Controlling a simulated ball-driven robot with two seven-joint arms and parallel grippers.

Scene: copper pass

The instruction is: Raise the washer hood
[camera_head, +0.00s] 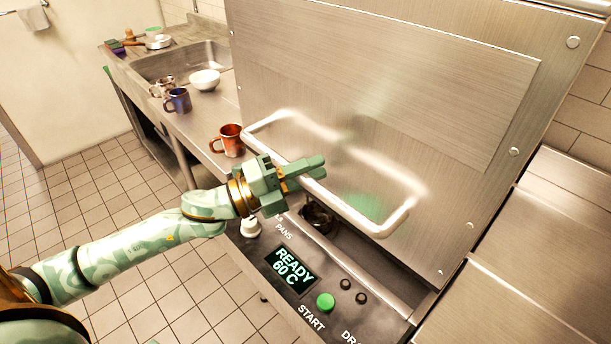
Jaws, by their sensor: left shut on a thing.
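The washer hood (385,75) is a large brushed-steel panel that fills the middle and right of the head view. Its bar handle (385,226) is a rounded metal loop standing out from the front. My left gripper (308,172) is shut on the handle's front bar, near its left part, and the fingers hide that stretch of bar. The hood's lower edge is close to the control panel, with a dark gap (318,218) showing under the handle. My right gripper is not in view.
The control panel (335,318) below has a display reading READY 60 C, a green start button (325,302) and a pale knob (250,227). A copper mug (229,140), a blue mug (178,100) and a white bowl (205,80) stand on the counter left of the hood, near a sink (178,62).

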